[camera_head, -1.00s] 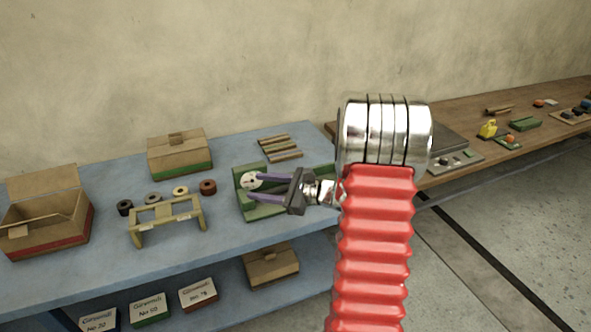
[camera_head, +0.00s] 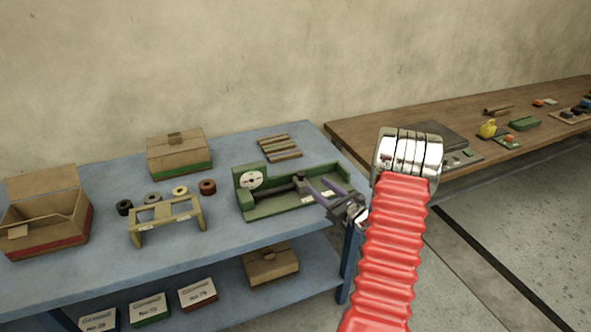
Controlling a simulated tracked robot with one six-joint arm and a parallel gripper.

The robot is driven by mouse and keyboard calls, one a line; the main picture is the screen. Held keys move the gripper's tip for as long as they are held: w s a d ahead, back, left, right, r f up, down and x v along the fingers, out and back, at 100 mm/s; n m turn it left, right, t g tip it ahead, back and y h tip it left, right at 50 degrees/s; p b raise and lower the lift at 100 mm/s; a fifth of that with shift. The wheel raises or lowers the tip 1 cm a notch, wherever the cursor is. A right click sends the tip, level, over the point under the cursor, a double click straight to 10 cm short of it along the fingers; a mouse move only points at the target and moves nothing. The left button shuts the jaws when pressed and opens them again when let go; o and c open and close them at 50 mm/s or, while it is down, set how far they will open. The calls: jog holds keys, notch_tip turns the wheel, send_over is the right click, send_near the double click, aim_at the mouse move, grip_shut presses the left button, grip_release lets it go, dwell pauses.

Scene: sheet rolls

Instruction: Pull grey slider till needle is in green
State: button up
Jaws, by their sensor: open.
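A green tester (camera_head: 262,211) stands at the right end of the blue table, with a round white dial (camera_head: 252,179) at its left end. The dial's needle and any green zone are too small to read. A dark grey rod and slider piece (camera_head: 285,188) lies along the tester's bed, right of the dial. My gripper (camera_head: 313,184) is open, its two purple fingers pointing left over the right part of the bed, near the slider's right end. I cannot tell whether the fingers touch the slider or stand around it.
A small yellowish frame (camera_head: 167,212) and several rolls (camera_head: 180,190) stand left of the tester. An open carton (camera_head: 48,226) and a closed box (camera_head: 178,151) are farther left and back. Thin strips (camera_head: 280,147) lie behind the tester. A brown bench (camera_head: 375,128) adjoins at right.

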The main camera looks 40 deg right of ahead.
aim_at(295, 176)
jog(key=w, duration=1.3)
jog(key=shift+w+d, duration=0.2)
jog(key=shift+w, duration=0.2)
grip_shut()
